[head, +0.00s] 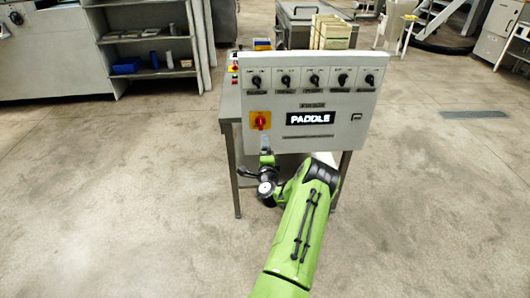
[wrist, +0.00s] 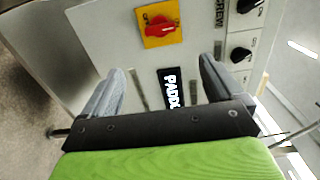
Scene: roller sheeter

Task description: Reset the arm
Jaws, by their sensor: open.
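My arm (head: 305,225) reaches forward from the bottom of the head view to a grey control panel (head: 345,105). My gripper (wrist: 162,76) is open in the wrist view, with its two grey fingers apart and nothing between them. In the head view, my gripper (head: 266,147) is small and sits just below the red rotary switch (head: 260,121) on its yellow plate. The switch also shows beyond the fingertips in the wrist view (wrist: 160,28). Whether the fingers touch the panel cannot be told.
The panel carries a row of black knobs (head: 314,79) and a lit display reading PADDLE (head: 310,119). It stands on a metal-legged table (head: 234,175). A shelf unit (head: 150,45) stands at the back left.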

